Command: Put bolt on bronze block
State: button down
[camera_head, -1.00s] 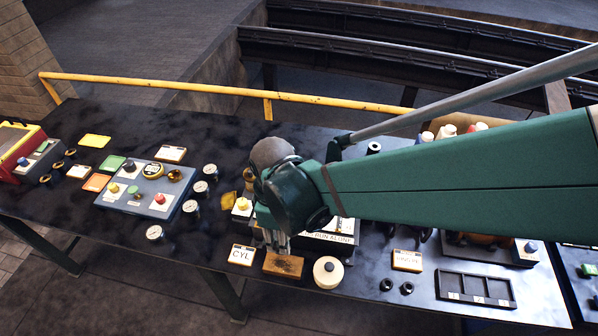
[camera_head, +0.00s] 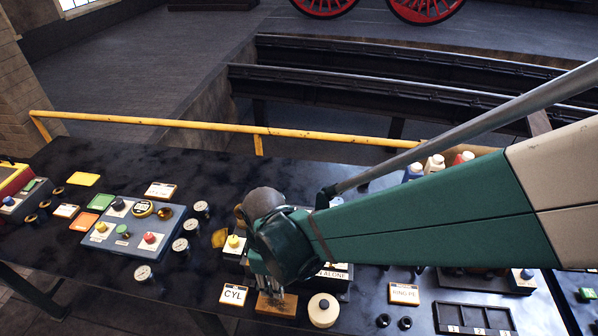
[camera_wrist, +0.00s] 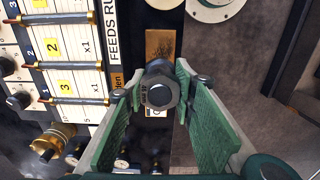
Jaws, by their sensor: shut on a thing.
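The bronze block (camera_head: 276,304) lies near the front edge of the table, between the CYL card and a round cream-lidded container. It also shows in the wrist view (camera_wrist: 161,45), beyond my fingertips and partly hidden by the bolt. My gripper (camera_head: 270,288) is over the back part of the block in the head view. In the wrist view its green fingers (camera_wrist: 161,78) are shut on a dark hex-headed bolt (camera_wrist: 160,93), seen head on. I cannot tell whether the bolt's far end touches the block.
The CYL card (camera_head: 233,294) is just left of the block and the cream-lidded container (camera_head: 323,310) just right. A black compartment tray (camera_head: 474,319) lies farther right.

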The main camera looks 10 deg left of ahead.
jog(key=shift+f, duration=1.65)
jog(key=shift+f+b, duration=0.3)
jog(key=shift+f, duration=1.8)
jog(key=shift+f, duration=0.15)
jog(key=c, duration=1.9)
grip_release()
jog(key=shift+c, duration=0.2)
jog(key=shift+r, duration=0.25)
jog(key=shift+r+p, duration=0.55)
jog(key=shift+r, duration=5.35)
